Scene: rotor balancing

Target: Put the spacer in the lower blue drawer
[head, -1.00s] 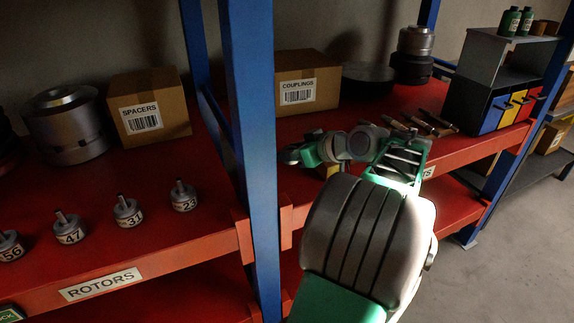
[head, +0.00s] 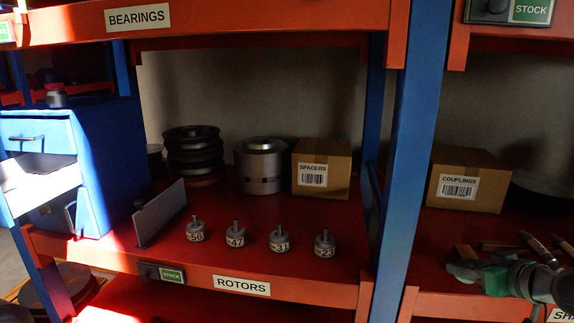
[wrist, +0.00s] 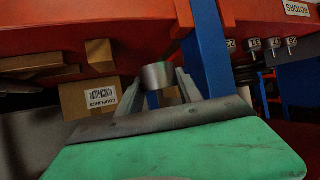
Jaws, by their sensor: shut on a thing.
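My gripper (wrist: 168,84) is shut on a grey metal ring, the spacer (wrist: 157,75), in the wrist view. In the head view my arm's green and grey end (head: 490,276) is at the lower right, in front of the couplings shelf; the spacer cannot be made out there. The blue drawer cabinet (head: 108,165) stands at the far left, far from my gripper. Its upper front (head: 50,128) has a handle. Below it a brightly lit, open-looking drawer (head: 40,176) sticks out. More handles show lower down, and the left side is cut off.
A spacers box (head: 322,168), a couplings box (head: 466,180) and several numbered rotors (head: 280,241) stand on the red shelf. A grey upright plate (head: 160,212) stands beside the cabinet. A blue post (head: 411,150) is between my arm and the rotors bay. An upper shelf (head: 250,22) hangs overhead.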

